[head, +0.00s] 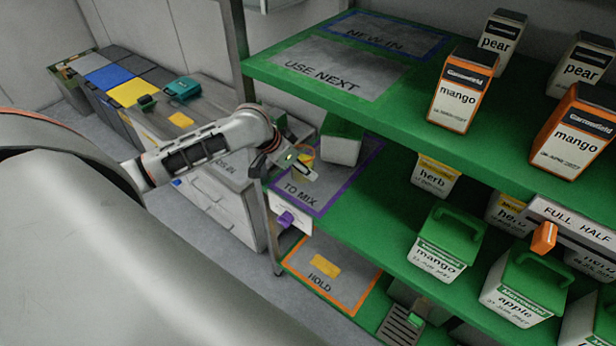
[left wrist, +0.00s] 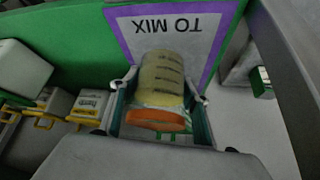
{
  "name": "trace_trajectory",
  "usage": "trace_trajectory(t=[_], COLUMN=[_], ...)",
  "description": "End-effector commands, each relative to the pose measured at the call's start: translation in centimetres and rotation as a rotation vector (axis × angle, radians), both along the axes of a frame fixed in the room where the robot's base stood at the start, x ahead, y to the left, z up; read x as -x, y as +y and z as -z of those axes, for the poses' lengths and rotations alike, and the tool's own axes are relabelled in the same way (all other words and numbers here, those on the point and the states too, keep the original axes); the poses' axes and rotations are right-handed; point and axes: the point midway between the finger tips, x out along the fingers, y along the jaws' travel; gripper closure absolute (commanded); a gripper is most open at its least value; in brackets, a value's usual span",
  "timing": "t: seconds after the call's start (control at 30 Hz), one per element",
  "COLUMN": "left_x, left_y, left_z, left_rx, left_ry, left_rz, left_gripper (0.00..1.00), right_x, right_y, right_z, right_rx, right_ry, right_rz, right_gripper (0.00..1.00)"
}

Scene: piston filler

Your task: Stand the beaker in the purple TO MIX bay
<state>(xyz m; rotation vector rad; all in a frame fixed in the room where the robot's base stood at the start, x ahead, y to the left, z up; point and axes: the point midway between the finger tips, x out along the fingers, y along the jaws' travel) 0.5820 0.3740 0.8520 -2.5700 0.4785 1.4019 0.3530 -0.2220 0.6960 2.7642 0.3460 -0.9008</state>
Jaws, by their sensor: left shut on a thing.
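The beaker (left wrist: 160,83), with yellow contents, dark marks and an orange end, is held between the fingers of my left gripper (left wrist: 164,92). In the head view the beaker (head: 304,157) is small and partly hidden by my left gripper (head: 293,166), which is shut on it. The purple-bordered TO MIX bay (head: 306,196) is on the middle green shelf at its left end. The gripper and beaker appear over this bay; whether the beaker touches it is unclear. The TO MIX label (left wrist: 168,24) also shows behind the beaker in the left wrist view. My right gripper is not in view.
A pale green-edged container (head: 342,146) stands at the bay's back. The upper shelf (head: 415,100) overhangs, with a mango carton (head: 463,92). A herb carton (head: 434,176) and a green-lidded mango tub (head: 443,246) stand to the right. The orange HOLD bay (head: 323,287) is below.

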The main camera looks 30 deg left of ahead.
Motion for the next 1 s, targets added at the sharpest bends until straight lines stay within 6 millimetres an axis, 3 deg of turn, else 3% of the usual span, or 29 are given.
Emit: trace_trajectory(t=[0.13, 0.23, 0.47, 0.7, 1.0], left_x=[-2.7, -2.2, -2.2, -2.3, -2.7], left_y=[-0.3, -0.2, -0.2, -0.2, -0.1], left_z=[-0.2, 1.7, 3.4, 6.5, 7.0], left_rx=[0.003, 0.002, 0.002, 0.002, 0.000], left_ry=[-0.002, 0.003, 0.001, 0.001, -0.001], left_rz=[-0.002, -0.001, -0.003, -0.003, -0.001], left_gripper=[0.84, 0.84, 0.84, 0.84, 0.84], right_x=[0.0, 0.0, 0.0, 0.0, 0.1], right_y=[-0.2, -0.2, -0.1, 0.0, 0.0], right_z=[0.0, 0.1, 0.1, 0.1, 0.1], right_rx=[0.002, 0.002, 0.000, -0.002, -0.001], right_ry=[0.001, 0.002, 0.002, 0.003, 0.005], right_rz=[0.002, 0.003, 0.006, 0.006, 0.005], right_gripper=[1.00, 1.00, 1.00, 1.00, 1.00])
